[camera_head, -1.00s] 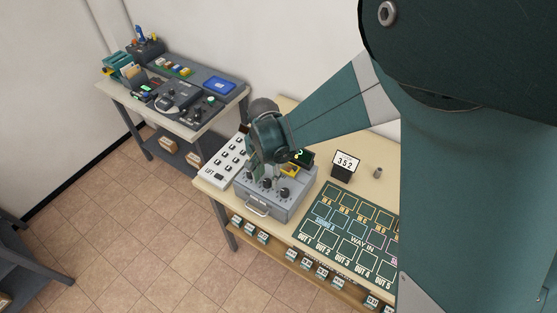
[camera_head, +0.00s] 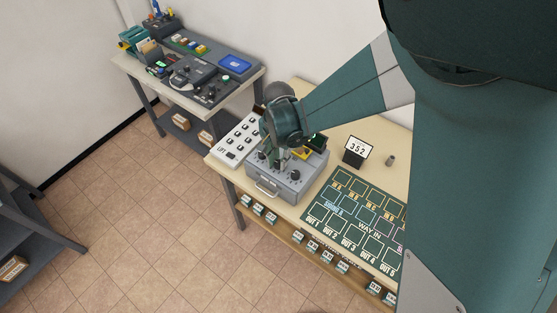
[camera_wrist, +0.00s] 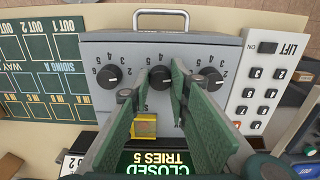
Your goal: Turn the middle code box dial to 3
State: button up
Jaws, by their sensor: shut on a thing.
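The grey code box (camera_head: 270,193) stands on the table. In the wrist view, which is upside down, its front panel (camera_wrist: 130,55) carries three black dials in a row: one at the left (camera_wrist: 107,78), the middle dial (camera_wrist: 161,77) and one at the right (camera_wrist: 210,78). My gripper (camera_wrist: 163,76) is shut on the middle dial, with a green finger on each side. The fingers hide most of its numbers, so I cannot tell its setting. In the head view my gripper (camera_head: 282,160) is over the box and hides the middle dial. The display (camera_wrist: 165,163) reads CLOSED, TRIES 5.
A white LIFT panel (camera_head: 238,138) stands left of the box. A card reading 352 (camera_head: 357,151) and a green track board (camera_head: 352,215) are to the right. A second table (camera_head: 190,85) stands behind.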

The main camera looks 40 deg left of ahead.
aim_at(278, 163)
jog(key=shift+f+n+b, duration=0.1)
jog(key=shift+n+b, duration=0.25)
jog(key=shift+n, duration=0.05)
jog(key=n+b, duration=0.2)
jog(key=n, duration=0.1)
jog(key=shift+n+b, duration=1.25)
jog(key=shift+n, duration=0.75)
jog(key=o, duration=0.9)
jog(key=shift+r, duration=0.2)
notch_tip(278, 163, up, 12)
